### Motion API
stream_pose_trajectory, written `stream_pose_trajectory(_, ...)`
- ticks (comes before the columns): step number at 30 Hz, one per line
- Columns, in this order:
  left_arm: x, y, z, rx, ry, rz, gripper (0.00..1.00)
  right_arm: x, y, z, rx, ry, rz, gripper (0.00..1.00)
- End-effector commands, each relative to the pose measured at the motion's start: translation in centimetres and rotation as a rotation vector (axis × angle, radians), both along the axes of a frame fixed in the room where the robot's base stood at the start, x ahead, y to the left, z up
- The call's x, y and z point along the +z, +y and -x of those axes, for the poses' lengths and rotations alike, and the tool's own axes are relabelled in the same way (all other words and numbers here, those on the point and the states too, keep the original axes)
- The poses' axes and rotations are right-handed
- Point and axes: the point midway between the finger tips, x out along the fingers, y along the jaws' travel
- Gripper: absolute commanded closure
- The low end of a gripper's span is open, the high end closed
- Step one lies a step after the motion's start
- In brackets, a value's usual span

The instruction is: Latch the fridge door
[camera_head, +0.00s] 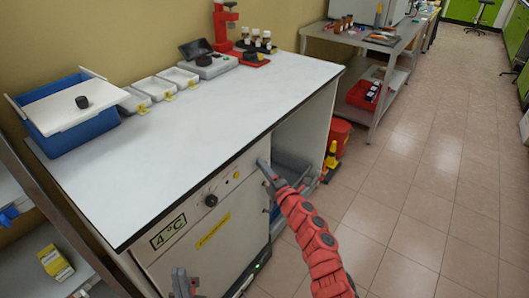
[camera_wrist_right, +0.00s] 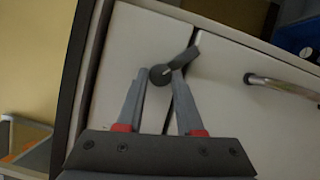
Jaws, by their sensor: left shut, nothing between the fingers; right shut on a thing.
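The white fridge (camera_head: 190,240) with the 4°C label (camera_head: 168,232) stands under the bench top. In the right wrist view, a dark latch (camera_wrist_right: 185,58) has a round pivot, and its lever slants up and right to the seam between two white panels. My right gripper (camera_wrist_right: 158,78) has its fingertips closed around the latch's round part; in the head view it is at the fridge front's right end (camera_head: 266,174). A metal handle (camera_wrist_right: 285,88) is on the right-hand panel. My left gripper (camera_head: 185,282) is shut and empty, low before the fridge front.
A black knob (camera_head: 211,200) and a yellow label (camera_head: 213,231) are on the fridge front. The bench top (camera_head: 200,130) is mostly clear; a blue bin (camera_head: 75,130), white trays (camera_head: 155,88) and bottles (camera_head: 256,38) stand along its back. Tiled floor (camera_head: 430,170) is open at right.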

Motion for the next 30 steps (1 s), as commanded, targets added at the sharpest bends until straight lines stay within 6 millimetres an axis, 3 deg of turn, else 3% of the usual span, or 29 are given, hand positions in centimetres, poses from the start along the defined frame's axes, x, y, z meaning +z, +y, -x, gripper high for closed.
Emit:
stream_pose_trajectory(1, 2.7, 0.0, 0.0, 0.0, 0.0, 0.0, 1.0, 1.2, 0.0, 0.0, -0.003, 0.042, -0.024, 1.0)
stream_pose_trajectory(12, 10.0, 0.0, 0.0, 0.0, 0.0, 0.0, 1.0, 1.3, 0.0, -0.1, -0.002, 0.319, -0.23, 1.0)
stream_pose_trajectory(21, 12.3, 0.0, 0.0, 0.0, 0.0, 0.0, 1.0, 1.0, -0.1, -0.2, -0.005, 0.49, -0.359, 1.0)
stream_pose_trajectory(30, 12.9, 0.0, 0.0, 0.0, 0.0, 0.0, 1.0, 0.9, -0.3, -0.3, -0.002, 0.62, -0.456, 1.0)
